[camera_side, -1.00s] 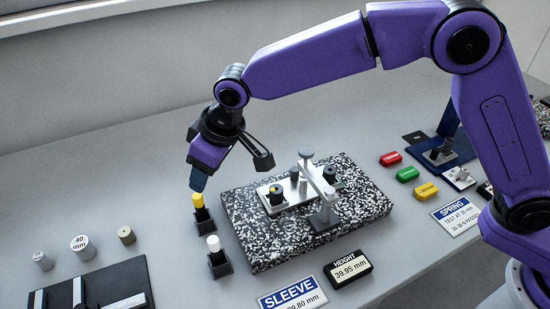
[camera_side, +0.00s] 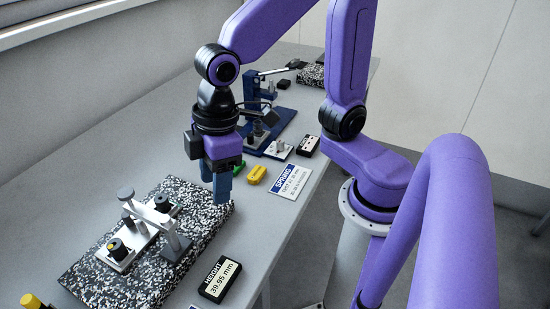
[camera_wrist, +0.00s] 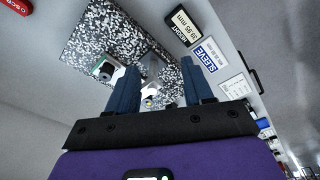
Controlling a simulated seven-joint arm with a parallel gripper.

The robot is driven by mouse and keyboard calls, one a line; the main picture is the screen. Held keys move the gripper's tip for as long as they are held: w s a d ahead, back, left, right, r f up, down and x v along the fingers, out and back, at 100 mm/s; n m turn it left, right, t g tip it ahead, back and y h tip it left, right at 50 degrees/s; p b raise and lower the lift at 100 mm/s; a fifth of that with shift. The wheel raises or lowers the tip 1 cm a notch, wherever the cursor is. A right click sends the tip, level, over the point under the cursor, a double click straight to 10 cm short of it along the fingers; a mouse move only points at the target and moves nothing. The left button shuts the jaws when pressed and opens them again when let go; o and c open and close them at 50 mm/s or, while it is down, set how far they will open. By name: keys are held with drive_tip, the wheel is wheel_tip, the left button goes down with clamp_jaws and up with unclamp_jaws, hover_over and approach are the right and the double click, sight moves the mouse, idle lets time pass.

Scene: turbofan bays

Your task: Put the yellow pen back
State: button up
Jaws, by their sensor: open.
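The yellow pen's cap (camera_side: 32,301) shows at the bottom left corner of the side view. The frame edge cuts off its lower part and its black stand. My gripper (camera_side: 222,190) points down above the far right end of the speckled granite plate (camera_side: 196,196), well away from the pen. Its blue fingers are apart in the wrist view (camera_wrist: 160,88), with nothing held between them. A small yellow patch shows between the fingers there, too small to identify.
A metal fixture (camera_side: 172,243) stands on the granite plate. The height display (camera_side: 220,279) lies in front.

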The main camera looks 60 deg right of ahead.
drive_tip(key=s+d+f+n, duration=0.1)
drive_tip(key=s+d+f, duration=0.1)
drive_tip(key=s+d, duration=0.8)
drive_tip(key=d, duration=0.3)
drive_tip(key=shift+s+g+h, duration=0.2)
drive_tip(key=shift+g+h, duration=0.2)
